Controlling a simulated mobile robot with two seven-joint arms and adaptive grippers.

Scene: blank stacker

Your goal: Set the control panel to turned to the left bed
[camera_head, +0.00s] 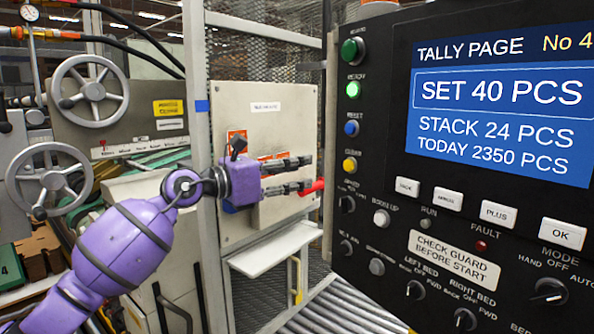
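The black control panel (375,125) fills the right side, with a lit tally screen (500,105) on it. The left bed knob (415,290) is low on the panel, under its label; its exact setting is too small to tell. The right bed knob (465,319) is below and right of it, near the picture's bottom edge. My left gripper (305,173) is in front of the beige cabinet, left of the panel and apart from the knobs. Its two dark fingers point right, spread, with nothing seen between them. My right gripper is out of view.
A red handle (314,187) shows by the lower fingertip; whether they touch is unclear. The beige cabinet (265,110) stands behind the gripper. The mode knob (549,291) is at the panel's lower right. Handwheels (90,90) are at left, rollers (345,312) below.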

